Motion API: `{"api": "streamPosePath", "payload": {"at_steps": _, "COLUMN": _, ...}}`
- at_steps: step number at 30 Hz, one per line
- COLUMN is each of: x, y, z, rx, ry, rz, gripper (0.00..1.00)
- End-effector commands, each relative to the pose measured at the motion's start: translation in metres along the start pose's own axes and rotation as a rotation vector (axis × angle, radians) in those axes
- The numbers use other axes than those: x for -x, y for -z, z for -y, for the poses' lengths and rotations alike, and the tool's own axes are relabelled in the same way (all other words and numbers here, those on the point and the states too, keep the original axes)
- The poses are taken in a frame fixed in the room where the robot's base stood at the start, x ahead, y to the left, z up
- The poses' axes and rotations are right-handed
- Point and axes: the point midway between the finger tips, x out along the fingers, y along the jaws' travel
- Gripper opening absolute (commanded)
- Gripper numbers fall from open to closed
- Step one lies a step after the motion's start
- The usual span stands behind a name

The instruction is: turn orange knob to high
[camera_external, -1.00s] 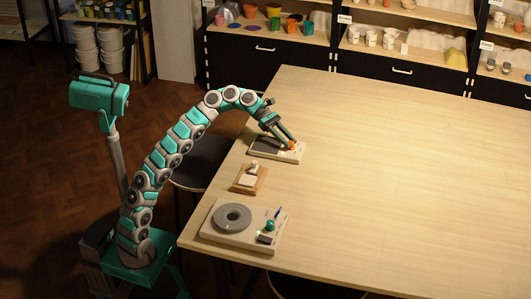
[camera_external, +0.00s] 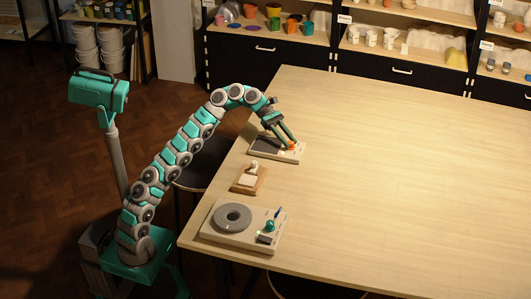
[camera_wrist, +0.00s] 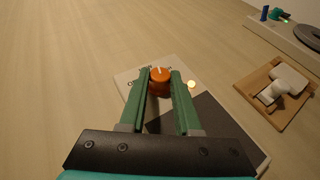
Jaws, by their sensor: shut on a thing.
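The orange knob (camera_wrist: 159,75) stands on a pale panel with a dark plate (camera_wrist: 200,138). A pale pointer line shows on its top; the markings around it are too small to read. My gripper (camera_wrist: 160,80) is shut on the knob, one green finger on each side of it. In the external view my gripper (camera_external: 289,143) reaches down to the right end of the panel (camera_external: 264,155), and the orange knob (camera_external: 292,147) is partly hidden by the fingers. A small yellowish light (camera_wrist: 191,84) glows on the panel beside the knob.
A wooden board (camera_external: 261,184) with a white object lies nearer the front. Beyond it is a pale device with a grey disc (camera_external: 232,218) and a teal knob (camera_external: 269,226). The table (camera_external: 400,180) to the right is clear. Shelves with cups stand behind.

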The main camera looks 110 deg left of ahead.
Motion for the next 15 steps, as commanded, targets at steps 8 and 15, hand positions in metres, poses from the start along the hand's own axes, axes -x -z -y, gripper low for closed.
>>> {"api": "streamPosePath", "payload": {"at_steps": 8, "x": 0.0004, "y": -0.0008, "z": -0.0004, "rx": -0.001, "ry": -0.002, "rz": 0.002, "gripper": 0.39}}
{"api": "streamPosePath", "payload": {"at_steps": 15, "x": 0.0002, "y": -0.0005, "z": -0.0001, "rx": -0.001, "ry": -0.001, "rz": 0.001, "gripper": 0.61}}
